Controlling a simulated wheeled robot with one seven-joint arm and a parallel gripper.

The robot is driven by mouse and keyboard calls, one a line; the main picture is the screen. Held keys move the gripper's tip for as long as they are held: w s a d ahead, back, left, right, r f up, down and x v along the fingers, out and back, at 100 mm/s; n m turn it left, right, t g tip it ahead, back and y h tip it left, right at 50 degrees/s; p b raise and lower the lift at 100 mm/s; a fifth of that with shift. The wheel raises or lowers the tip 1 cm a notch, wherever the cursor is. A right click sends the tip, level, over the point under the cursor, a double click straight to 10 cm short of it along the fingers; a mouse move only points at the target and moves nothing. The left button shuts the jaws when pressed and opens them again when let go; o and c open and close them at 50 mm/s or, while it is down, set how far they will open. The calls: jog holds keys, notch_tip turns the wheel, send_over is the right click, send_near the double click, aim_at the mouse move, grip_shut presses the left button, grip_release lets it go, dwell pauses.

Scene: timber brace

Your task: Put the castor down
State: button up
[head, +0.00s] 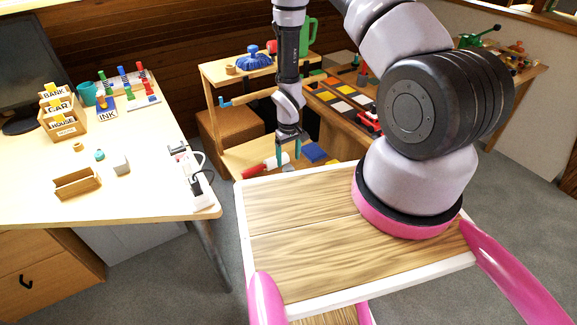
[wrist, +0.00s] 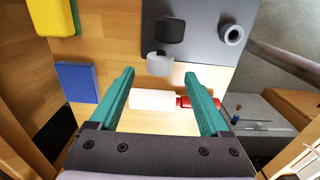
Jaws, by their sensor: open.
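My gripper (head: 288,155) is open, its two teal fingers pointing down over the lower wooden shelf of the bench in the head view. In the wrist view my gripper (wrist: 160,76) has nothing held between its fingers. A small light-grey rounded piece (wrist: 160,65), with a dark rounded piece beside it, lies on a grey plate (wrist: 202,55) just beyond the fingertips. It may be the castor, but I cannot tell for sure. No castor shows clearly in the head view.
A white cylinder with a red end (wrist: 152,100) lies below the open fingers. A blue block (wrist: 77,82) and a yellow block (wrist: 55,15) are at the left. The desk (head: 140,185) stands left; my wooden-topped base is in front.

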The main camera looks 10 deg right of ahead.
notch_tip(320, 180, up, 8)
notch_tip(320, 180, up, 16)
jog(key=m+t, duration=0.2)
send_over(289, 166)
jog(key=w+d, duration=0.2)
jog(key=w, duration=0.1)
notch_tip(289, 166, up, 14)
jog(key=s+d+m+t, duration=0.1)
jog(key=s+d+m, duration=0.1)
jog(key=s+d+r+m+t+y, duration=0.1)
jog(key=s+r+m+t+y, duration=0.1)
jog(key=s+r, duration=1.8)
jog(key=shift+s+d+r+m+t, duration=0.3)
jog(key=shift+r+m+t, duration=0.4)
jog(key=shift+m+t, duration=0.3)
